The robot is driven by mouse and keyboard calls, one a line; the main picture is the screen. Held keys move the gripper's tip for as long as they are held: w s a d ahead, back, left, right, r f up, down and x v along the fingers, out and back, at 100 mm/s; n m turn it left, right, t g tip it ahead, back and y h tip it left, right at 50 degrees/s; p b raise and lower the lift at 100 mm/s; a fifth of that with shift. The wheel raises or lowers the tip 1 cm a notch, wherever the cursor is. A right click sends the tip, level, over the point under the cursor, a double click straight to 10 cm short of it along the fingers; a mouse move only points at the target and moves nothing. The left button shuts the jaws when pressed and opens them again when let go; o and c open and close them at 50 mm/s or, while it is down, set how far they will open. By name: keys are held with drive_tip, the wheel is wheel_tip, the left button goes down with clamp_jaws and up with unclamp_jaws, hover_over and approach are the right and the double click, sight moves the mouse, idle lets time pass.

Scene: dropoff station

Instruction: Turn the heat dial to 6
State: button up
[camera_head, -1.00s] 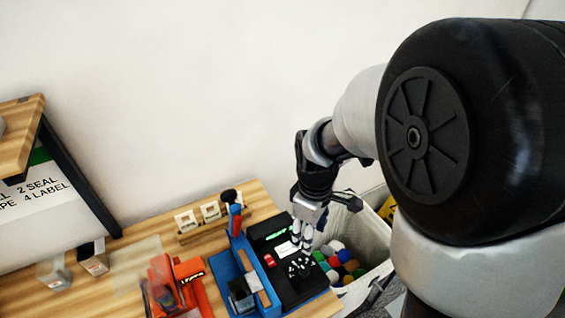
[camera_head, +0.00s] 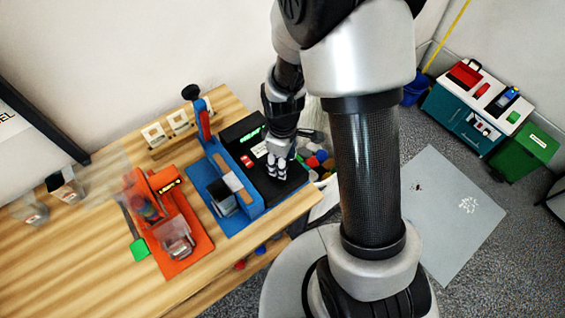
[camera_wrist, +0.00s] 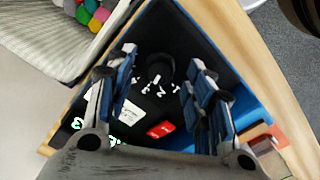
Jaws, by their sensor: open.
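The black heat dial (camera_wrist: 160,67) shows in the wrist view on the top of a black control box (camera_wrist: 205,40), with white marks beside it. The numbers and the dial's setting are too small to read. My gripper (camera_wrist: 164,60) is open, one finger on either side of the dial in the picture; I cannot tell if they touch it. In the head view my gripper (camera_head: 277,170) points down at the control box (camera_head: 290,187) and hides the dial. The box has a red switch (camera_wrist: 160,129) and a lit green display (camera_head: 250,138).
A blue sealer stand (camera_head: 240,222) is left of the box, with an orange device (camera_head: 190,258) beyond it. White cards (camera_head: 165,128) stand behind. A bin of coloured balls (camera_wrist: 95,10) adjoins the table edge. The table front (camera_head: 100,285) is clear.

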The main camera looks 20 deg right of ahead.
drive_tip(key=shift+f, duration=0.45)
drive_tip(key=shift+c, duration=0.2)
drive_tip(key=c, duration=1)
